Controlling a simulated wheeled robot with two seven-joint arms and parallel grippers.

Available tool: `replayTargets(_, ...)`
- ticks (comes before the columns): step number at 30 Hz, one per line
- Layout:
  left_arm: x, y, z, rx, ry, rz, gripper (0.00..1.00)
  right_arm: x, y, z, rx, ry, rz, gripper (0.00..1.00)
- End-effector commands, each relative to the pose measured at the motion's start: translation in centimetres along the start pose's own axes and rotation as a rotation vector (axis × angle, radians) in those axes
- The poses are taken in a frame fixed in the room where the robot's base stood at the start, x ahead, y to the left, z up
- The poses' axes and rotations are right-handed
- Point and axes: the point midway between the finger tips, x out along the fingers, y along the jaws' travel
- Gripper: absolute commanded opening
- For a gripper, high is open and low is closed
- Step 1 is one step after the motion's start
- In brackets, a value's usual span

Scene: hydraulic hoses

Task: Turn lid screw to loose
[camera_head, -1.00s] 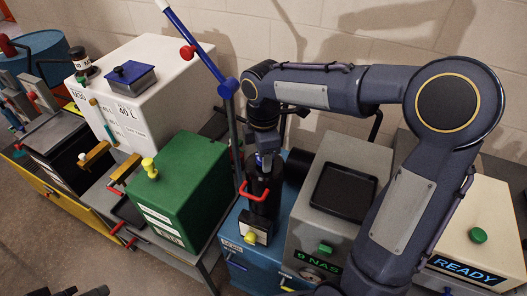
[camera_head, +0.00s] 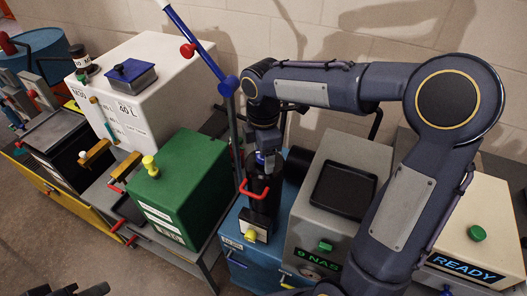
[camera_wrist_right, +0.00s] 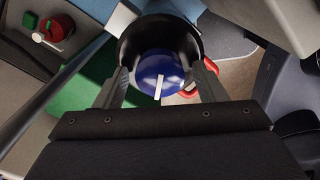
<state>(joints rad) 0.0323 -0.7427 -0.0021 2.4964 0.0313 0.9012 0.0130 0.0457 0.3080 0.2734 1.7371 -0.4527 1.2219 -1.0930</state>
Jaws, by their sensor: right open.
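A round blue knob with a white bar across it, likely the lid screw (camera_wrist_right: 160,80), sits inside the dark rim of the black cylinder (camera_wrist_right: 128,38) in the right wrist view. The black cylinder (camera_head: 262,205) stands upright on the blue unit in the head view. My right gripper (camera_wrist_right: 160,88) is open, one finger on each side of the knob, pointing down at it. I cannot tell whether the fingers touch it. In the head view, my right gripper (camera_head: 265,160) is at the cylinder's top. Part of my left gripper (camera_head: 78,291) shows at the bottom left edge.
A green box (camera_head: 180,185) stands left of the cylinder and a grey box with a black tray (camera_head: 343,192) stands right.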

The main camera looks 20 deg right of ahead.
Motion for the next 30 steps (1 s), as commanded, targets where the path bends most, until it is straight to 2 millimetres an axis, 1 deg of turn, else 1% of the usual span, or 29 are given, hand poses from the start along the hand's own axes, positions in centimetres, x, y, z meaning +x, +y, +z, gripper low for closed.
replayTargets(5, 0.0, 0.0, 0.0, 0.000, 0.000, 0.000, 0.36, -0.1, 0.0, 0.0, 0.001, 0.000, 0.000, 0.64)
replayTargets(8, 0.1, -0.1, 0.1, 0.000, 0.000, 0.000, 0.36, -1.0, 0.1, 0.0, 0.002, 0.000, 0.003, 0.64)
replayTargets(15, 0.5, -0.2, 0.2, 0.000, 0.000, 0.000, 0.36, -5.1, 0.1, 0.0, 0.001, 0.001, 0.005, 0.64)
replayTargets(18, 0.5, -0.2, 0.3, 0.000, 0.000, 0.000, 0.36, -6.5, 0.1, 0.0, 0.001, 0.000, 0.002, 0.64)
replayTargets(21, 0.6, -0.2, 0.3, 0.000, 0.000, 0.000, 0.36, -7.4, 0.0, 0.0, 0.000, 0.000, 0.001, 0.64)
replayTargets(24, 0.6, -0.3, 0.3, 0.000, 0.000, 0.000, 0.36, -7.8, 0.0, 0.0, 0.000, 0.000, 0.001, 0.64)
replayTargets(30, 0.6, -0.2, 0.3, 0.000, 0.000, 0.000, 0.36, -7.8, 0.0, 0.0, 0.000, 0.000, 0.000, 0.64)
